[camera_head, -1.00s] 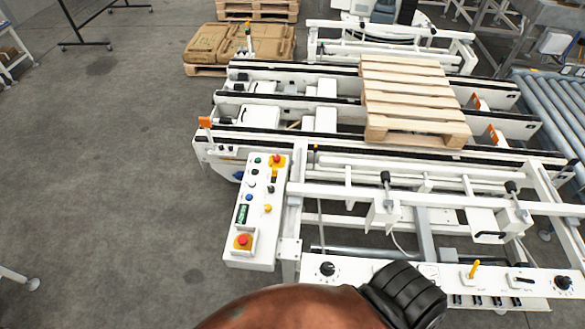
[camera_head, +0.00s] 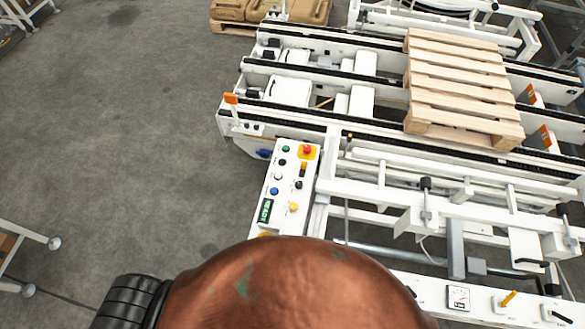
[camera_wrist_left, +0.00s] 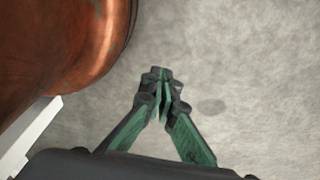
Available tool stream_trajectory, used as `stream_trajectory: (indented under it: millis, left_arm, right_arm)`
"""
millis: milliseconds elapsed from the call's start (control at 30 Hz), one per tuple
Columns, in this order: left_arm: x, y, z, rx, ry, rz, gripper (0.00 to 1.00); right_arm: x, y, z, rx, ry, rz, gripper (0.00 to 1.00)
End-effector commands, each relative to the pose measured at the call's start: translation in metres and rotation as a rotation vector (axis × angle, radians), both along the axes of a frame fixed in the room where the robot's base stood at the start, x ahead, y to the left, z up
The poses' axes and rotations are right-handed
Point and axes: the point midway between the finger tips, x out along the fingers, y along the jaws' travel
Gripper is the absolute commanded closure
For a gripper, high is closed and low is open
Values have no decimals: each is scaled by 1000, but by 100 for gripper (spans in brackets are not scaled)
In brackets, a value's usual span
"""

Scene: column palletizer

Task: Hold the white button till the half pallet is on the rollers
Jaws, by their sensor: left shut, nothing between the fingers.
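The control panel (camera_head: 263,215) stands at the near left corner of the conveyor in the head view. A wooden slatted pallet (camera_head: 460,72) lies across the conveyor's black chain tracks at the right. The left gripper (camera_wrist_left: 162,78) is shut and empty, with bare grey floor behind its green fingers in the left wrist view. It does not show in the head view, so its distance from the panel is unclear. My right gripper is out of view.
A red stop button (camera_head: 307,149) sits at the panel's top. My copper-coloured body hides the panel's lower end. A second control strip (camera_head: 475,300) runs along the near right. Brown packages (camera_head: 300,10) lie on a pallet at the back. The floor (camera_head: 130,130) left of the conveyor is clear.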

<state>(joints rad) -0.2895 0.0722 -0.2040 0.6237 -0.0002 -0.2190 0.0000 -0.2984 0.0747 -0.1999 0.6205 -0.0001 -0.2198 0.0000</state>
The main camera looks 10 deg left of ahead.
Motion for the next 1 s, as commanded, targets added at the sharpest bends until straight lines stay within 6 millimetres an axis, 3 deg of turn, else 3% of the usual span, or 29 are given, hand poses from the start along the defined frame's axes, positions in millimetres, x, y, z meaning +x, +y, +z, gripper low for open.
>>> stream_trajectory:
  millis: [200,367,467,567,767,1000]
  left_arm:
    - [-26,8,-1,9,32,7,100]
    - [-1,11,9,12,6,10,100]
    - [28,6,29,11,-12,14,100]
    - [68,4,63,11,-36,26,100]
    - [140,3,151,14,-81,46,100]
    - [246,-17,239,46,-182,-56,100]
  right_arm:
    - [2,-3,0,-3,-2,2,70]
    - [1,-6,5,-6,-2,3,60]
    - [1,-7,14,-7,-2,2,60]
    - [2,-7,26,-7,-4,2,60]
    - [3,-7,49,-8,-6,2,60]
    - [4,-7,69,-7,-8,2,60]
